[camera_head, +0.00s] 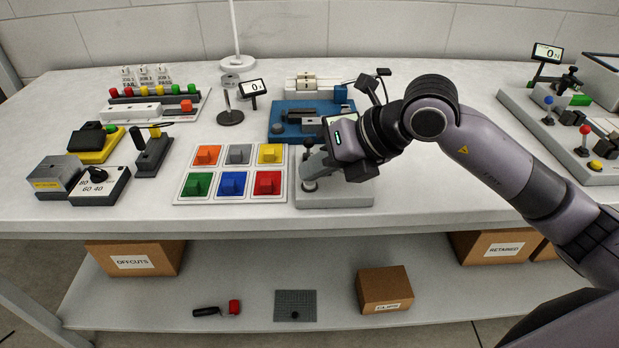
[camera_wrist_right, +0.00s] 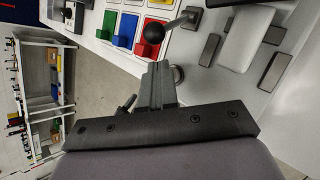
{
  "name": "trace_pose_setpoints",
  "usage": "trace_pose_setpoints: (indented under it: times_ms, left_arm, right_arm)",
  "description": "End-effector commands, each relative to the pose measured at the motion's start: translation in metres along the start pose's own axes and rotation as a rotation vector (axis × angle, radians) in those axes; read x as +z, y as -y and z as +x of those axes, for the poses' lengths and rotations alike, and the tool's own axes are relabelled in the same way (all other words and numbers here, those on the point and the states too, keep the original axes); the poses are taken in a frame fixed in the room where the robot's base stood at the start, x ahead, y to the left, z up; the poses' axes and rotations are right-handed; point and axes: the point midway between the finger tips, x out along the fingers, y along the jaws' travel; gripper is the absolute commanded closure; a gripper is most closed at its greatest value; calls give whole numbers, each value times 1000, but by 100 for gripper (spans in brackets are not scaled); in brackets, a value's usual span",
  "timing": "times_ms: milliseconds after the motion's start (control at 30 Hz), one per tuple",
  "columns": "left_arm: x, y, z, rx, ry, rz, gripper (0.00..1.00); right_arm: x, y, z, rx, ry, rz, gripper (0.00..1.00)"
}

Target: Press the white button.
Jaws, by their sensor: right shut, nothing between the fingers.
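A pale control box (camera_head: 345,198) sits at the front middle of the bench. A small round button with a pale top (camera_head: 310,186) is on its left part, just under my right gripper (camera_head: 311,172). The gripper is shut and empty and points down at it. Its shut fingers (camera_wrist_right: 158,75) also show in the right wrist view, beside a round button (camera_wrist_right: 179,74) that they partly hide. I cannot tell whether the fingertips touch it. My left gripper is out of view.
A board of coloured blocks (camera_head: 179,197) lies close on the left. A blue fixture (camera_head: 284,134) stands behind. A lever with a black ball (camera_wrist_right: 152,33) rises near the fingers in the wrist view. The bench's front edge (camera_head: 240,225) is close.

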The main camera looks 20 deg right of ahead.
Motion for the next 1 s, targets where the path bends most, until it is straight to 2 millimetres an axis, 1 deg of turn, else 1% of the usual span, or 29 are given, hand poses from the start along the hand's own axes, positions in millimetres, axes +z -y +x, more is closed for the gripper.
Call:
trace_pose_setpoints:
  times_ms: [200,533,667,1000]
  left_arm:
    - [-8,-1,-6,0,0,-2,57]
    - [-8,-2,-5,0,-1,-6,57]
    - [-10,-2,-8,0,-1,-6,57]
    - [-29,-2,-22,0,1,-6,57]
  right_arm:
    - [7,-7,-10,0,0,-1,100]
    - [7,-7,-10,0,0,0,100]
    - [10,-10,-13,1,1,-1,100]
    - [27,-27,-37,2,2,-1,100]
